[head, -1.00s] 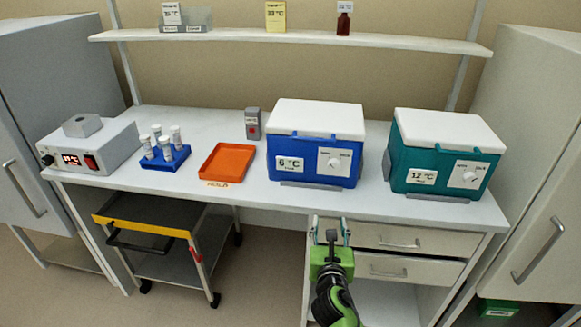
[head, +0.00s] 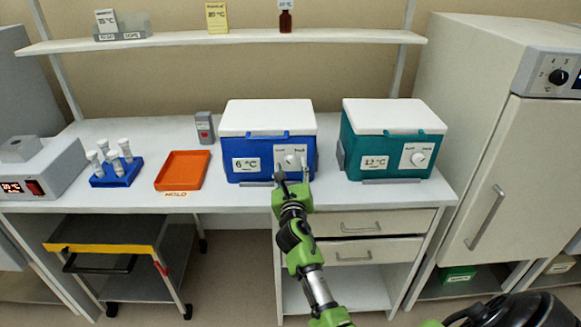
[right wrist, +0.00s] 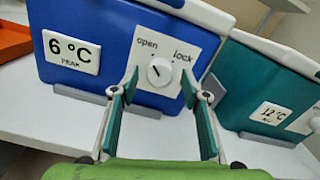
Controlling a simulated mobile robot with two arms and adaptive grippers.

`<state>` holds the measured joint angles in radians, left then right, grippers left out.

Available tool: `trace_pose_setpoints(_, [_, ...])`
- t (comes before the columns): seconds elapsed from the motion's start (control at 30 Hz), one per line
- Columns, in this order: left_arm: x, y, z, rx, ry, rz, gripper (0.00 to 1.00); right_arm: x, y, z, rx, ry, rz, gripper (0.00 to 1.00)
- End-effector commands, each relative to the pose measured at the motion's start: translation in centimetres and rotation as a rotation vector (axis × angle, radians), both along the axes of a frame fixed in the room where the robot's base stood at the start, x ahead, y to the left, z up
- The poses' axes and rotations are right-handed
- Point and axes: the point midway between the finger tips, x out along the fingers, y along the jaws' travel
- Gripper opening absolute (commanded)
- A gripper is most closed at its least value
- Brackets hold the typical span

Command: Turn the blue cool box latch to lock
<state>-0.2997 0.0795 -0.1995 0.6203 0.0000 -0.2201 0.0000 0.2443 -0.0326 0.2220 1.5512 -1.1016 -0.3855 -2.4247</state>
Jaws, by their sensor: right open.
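The blue cool box (head: 238,148) with a white lid stands on the bench, labelled 6 °C. Its latch is a round white knob (head: 291,159) on a white plate, also in the right wrist view (right wrist: 159,72). "Open" is printed to the knob's upper left and "lock" to its right. The knob's small mark seems to point up and left, towards "open". My right gripper (head: 293,172) is open in front of the plate. In the right wrist view its teal fingers (right wrist: 160,84) stand either side of the knob, apart from it. My left gripper is out of view.
A teal cool box (head: 365,160) labelled 12 °C stands close on the right. An orange tray (head: 183,170), a blue tube rack (head: 117,175) and a small grey device (head: 204,128) are to the left. Drawers (head: 362,224) lie below the bench edge.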

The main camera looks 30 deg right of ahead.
Motion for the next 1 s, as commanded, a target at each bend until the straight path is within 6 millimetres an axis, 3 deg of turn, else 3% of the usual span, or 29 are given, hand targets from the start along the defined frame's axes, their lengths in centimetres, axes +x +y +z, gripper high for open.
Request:
trace_pose_setpoints(0.43, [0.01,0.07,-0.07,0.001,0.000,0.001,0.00,1.03,-0.59,-0.02,0.001,0.000,0.001,0.42])
trace_pose_setpoints(0.6, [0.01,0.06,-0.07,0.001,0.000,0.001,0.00,1.02,-0.57,-0.02,0.001,0.000,0.001,0.04])
trace_pose_setpoints(1.0, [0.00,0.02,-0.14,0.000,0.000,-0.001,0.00,1.00,-0.55,-0.07,0.044,-0.025,0.002,0.04])
